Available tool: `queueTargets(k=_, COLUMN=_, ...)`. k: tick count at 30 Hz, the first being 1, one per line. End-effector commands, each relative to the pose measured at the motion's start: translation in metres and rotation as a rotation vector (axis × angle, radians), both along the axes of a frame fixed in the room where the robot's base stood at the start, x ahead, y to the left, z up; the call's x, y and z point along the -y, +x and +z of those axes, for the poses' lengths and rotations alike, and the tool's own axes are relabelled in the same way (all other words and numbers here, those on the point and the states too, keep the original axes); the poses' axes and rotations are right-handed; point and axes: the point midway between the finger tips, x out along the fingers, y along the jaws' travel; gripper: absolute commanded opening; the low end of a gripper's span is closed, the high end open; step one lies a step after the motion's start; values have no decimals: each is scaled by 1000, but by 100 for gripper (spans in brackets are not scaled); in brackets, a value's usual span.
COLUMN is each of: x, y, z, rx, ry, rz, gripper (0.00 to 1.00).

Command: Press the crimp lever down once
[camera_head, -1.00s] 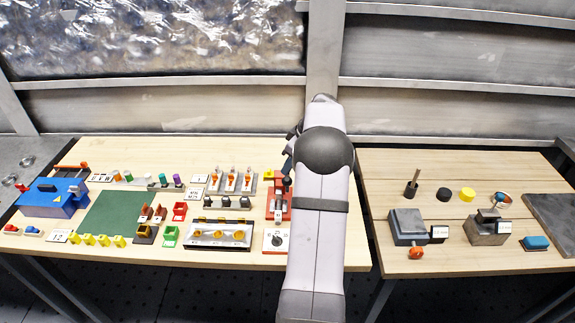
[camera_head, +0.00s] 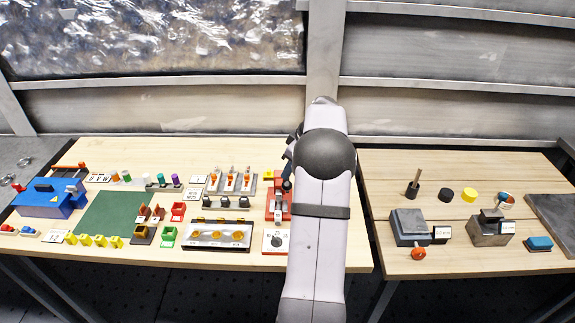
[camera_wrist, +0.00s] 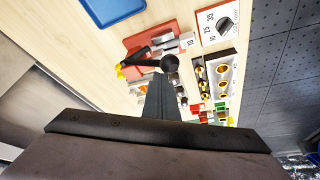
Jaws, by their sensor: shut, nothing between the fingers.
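The crimp tool has a red base, showing in the head view (camera_head: 270,188) and in the wrist view (camera_wrist: 150,36). Its dark lever ends in a round black knob (camera_wrist: 170,62). My gripper (camera_wrist: 161,80) is shut and empty, with its fingertips right at the knob in the wrist view. I cannot tell whether they touch it. In the head view my arm hides part of the tool, and the fingertips are hard to make out.
A dial box (camera_head: 275,241) stands in front of the tool. A tray with yellow-orange round parts (camera_head: 219,236) and a rack of orange-tipped pieces (camera_head: 231,182) lie to the left. A blue tray (camera_wrist: 108,8) shows in the wrist view. A second table (camera_head: 455,262) is at the right.

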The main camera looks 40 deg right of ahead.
Motion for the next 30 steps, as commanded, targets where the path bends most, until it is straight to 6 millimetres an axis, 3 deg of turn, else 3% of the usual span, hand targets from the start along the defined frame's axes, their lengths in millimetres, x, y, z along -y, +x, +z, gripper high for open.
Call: queueTargets(k=30, x=-8, y=-9, z=-18, rx=-3, ry=2, rz=1, gripper=0)
